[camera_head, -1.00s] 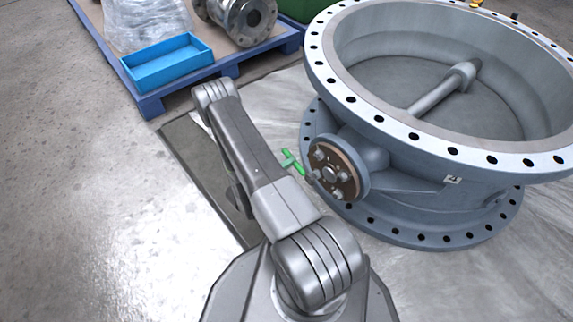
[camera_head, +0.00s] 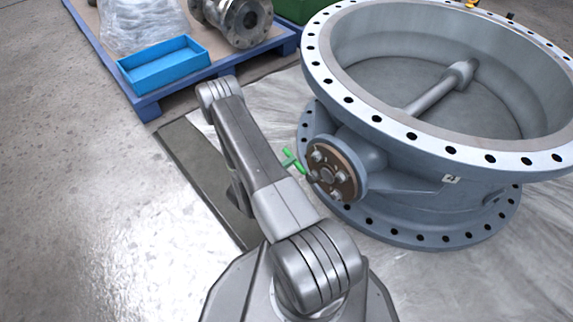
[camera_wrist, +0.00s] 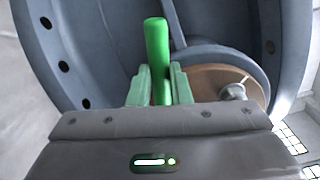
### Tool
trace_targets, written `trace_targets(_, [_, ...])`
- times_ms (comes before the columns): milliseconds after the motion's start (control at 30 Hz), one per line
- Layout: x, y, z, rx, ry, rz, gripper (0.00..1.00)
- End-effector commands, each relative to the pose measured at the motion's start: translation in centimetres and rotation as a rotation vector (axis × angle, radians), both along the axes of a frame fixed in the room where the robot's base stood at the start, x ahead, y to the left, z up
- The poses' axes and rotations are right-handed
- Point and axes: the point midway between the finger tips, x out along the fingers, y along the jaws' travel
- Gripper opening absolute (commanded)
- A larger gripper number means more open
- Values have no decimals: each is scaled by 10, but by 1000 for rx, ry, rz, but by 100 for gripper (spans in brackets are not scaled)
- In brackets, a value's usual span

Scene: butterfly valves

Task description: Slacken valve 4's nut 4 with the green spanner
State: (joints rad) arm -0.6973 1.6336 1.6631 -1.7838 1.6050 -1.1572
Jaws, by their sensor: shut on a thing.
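The green spanner (camera_head: 292,160) reaches from behind my arm to the flange's left edge. In the wrist view the spanner (camera_wrist: 157,50) stands upright between the two pale green fingers of my gripper (camera_wrist: 158,88), which is shut on it. The brown flange face (camera_wrist: 212,82) and one nut (camera_wrist: 233,92) show to its right. The spanner's far end, and which nut it meets, I cannot tell.
A blue pallet (camera_head: 150,103) at the back left carries a blue tray (camera_head: 165,64), a wrapped bundle (camera_head: 140,25) and a flanged metal fitting (camera_head: 240,18). A dark mat edge (camera_head: 190,155) lies beside my arm. The floor at the left is clear.

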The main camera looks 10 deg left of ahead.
Motion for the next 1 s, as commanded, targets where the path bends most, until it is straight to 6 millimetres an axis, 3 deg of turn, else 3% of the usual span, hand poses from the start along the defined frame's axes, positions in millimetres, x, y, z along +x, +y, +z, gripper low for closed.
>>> trace_targets(1000, [12,-9,0,-1,-1,0,0])
